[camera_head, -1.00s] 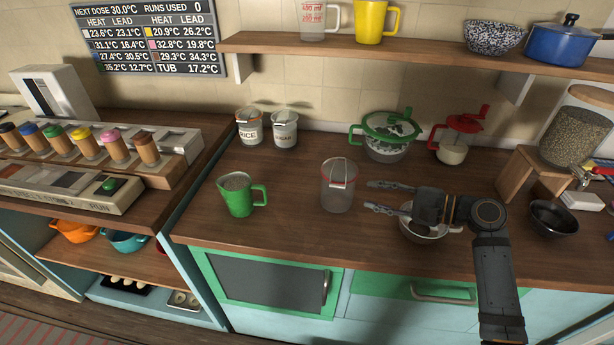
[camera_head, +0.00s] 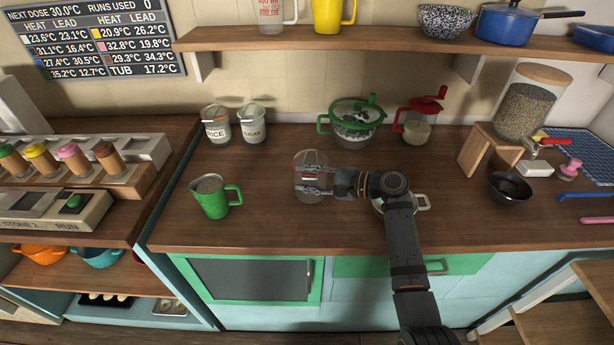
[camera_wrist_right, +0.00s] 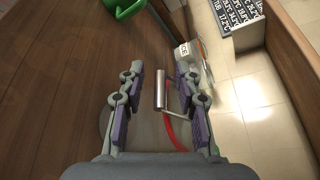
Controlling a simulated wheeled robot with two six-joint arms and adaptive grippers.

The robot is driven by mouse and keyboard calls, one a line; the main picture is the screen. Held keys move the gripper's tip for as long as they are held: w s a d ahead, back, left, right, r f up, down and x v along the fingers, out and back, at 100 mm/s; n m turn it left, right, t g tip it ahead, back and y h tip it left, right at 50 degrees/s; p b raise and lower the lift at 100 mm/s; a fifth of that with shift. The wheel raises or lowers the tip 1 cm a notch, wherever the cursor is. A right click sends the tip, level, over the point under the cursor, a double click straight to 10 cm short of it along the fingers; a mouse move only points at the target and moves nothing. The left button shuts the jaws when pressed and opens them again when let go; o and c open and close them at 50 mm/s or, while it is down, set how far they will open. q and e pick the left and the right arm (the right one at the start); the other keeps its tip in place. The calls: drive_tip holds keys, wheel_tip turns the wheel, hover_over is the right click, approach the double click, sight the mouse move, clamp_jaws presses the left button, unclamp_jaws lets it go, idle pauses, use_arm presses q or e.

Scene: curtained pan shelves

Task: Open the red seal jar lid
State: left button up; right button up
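The red seal jar (camera_head: 309,192) is a clear glass jar on the wooden counter, with a thin red ring and a wire clasp near its top. My right gripper (camera_head: 308,180) is at the jar's top, with its fingers open. In the right wrist view, the clasp's metal bar (camera_wrist_right: 160,90) lies between the parted fingers of my right gripper (camera_wrist_right: 158,85), with a gap to the left finger. Part of the red seal (camera_wrist_right: 174,131) shows below the bar. The jar's right side is partly hidden by the gripper. My left gripper is not in view.
A green measuring jug (camera_head: 213,197) stands left of the jar. Rice (camera_head: 216,125) and sugar (camera_head: 252,124) canisters are behind. A green-lidded pot (camera_head: 354,124), a red-topped grinder (camera_head: 417,122) and a pale bowl (camera_head: 423,203) are nearby. A shelf (camera_head: 380,38) runs above.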

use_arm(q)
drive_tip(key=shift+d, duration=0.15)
use_arm(e)
drive_tip(key=shift+a, duration=0.1)
drive_tip(key=shift+c, duration=0.7)
clamp_jaws()
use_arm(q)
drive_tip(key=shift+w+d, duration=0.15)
